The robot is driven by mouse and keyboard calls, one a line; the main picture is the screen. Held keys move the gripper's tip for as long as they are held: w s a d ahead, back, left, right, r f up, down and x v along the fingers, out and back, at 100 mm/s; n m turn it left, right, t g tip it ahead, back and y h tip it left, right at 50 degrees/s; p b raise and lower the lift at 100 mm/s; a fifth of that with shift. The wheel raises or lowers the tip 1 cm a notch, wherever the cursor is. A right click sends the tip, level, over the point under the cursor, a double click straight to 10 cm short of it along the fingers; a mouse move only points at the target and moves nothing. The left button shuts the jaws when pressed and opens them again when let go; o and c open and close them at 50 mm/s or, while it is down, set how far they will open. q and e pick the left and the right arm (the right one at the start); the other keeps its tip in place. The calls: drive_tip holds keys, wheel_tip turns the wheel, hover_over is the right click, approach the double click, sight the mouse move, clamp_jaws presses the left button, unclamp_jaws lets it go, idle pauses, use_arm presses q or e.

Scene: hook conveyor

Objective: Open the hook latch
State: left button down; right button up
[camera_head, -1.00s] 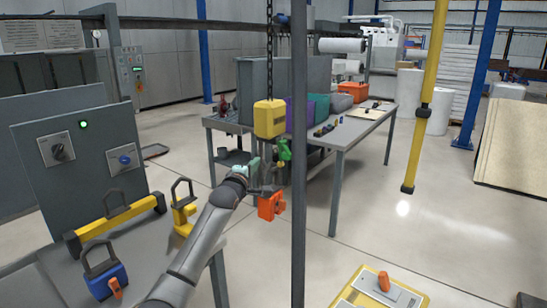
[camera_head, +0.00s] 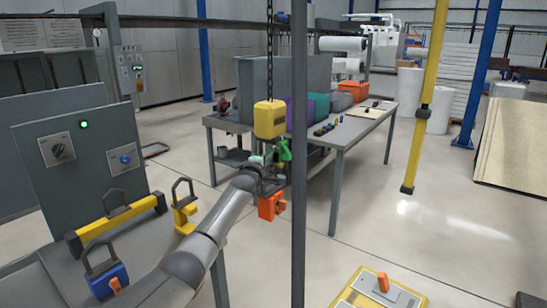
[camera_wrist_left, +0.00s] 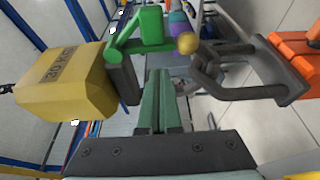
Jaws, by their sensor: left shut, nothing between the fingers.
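The yellow hook block (camera_head: 270,118) hangs on a chain. Its green latch (camera_head: 284,150) is just below it. In the left wrist view the block (camera_wrist_left: 62,80) is at left and the green latch (camera_wrist_left: 150,32) is at upper middle, beside a small brass-coloured ball (camera_wrist_left: 187,43). An orange weight (camera_head: 267,207) hangs below; its dark shackle (camera_wrist_left: 225,72) shows at right in the wrist view. My left gripper (camera_head: 263,160) is shut and empty, close to the latch; its green fingers (camera_wrist_left: 163,80) point toward it. I cannot tell whether they touch. The right gripper is not in view.
A grey post (camera_head: 298,200) stands right of the hook. Behind is a workbench (camera_head: 345,140) with coloured bins. At left are a control panel (camera_head: 85,160) and a table with a blue weight (camera_head: 105,280) and yellow one (camera_head: 184,220). Open floor lies to the right.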

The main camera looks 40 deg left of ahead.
use_arm(q)
drive_tip(key=shift+w+d, duration=0.1)
drive_tip(key=shift+d, duration=1.05)
